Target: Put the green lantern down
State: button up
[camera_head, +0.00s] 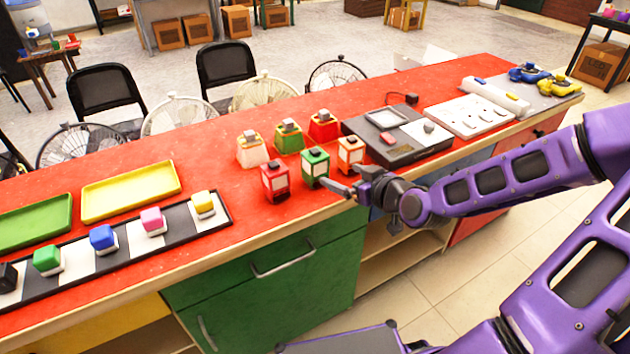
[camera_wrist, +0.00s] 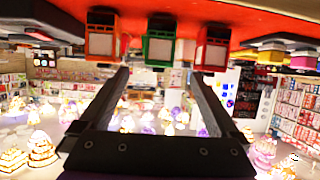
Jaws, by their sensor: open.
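The green lantern (camera_head: 315,167) stands upright on the red countertop near its front edge. It is the middle one of a front row, between a red lantern (camera_head: 274,181) and an orange lantern (camera_head: 350,154). My gripper (camera_head: 338,184) is in front of the row at the counter edge, close to the green and orange lanterns. In the wrist view, which looks upside down, the green lantern (camera_wrist: 160,45) lies beyond the tips, in line with the gap between the two spread fingers. The gripper is open and nothing is held.
Behind the row stand a white-and-orange block (camera_head: 252,152), a green block (camera_head: 289,138) and a red block (camera_head: 323,127). A dark device (camera_head: 405,145) is to the right. Yellow (camera_head: 130,192) and green (camera_head: 38,222) trays lie left. Bare red countertop (camera_head: 215,170) separates the yellow tray and lanterns.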

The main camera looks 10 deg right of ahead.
aim_at(321, 166)
jog(key=b+x, duration=0.3)
jog(key=x, duration=1.1)
grip_shut()
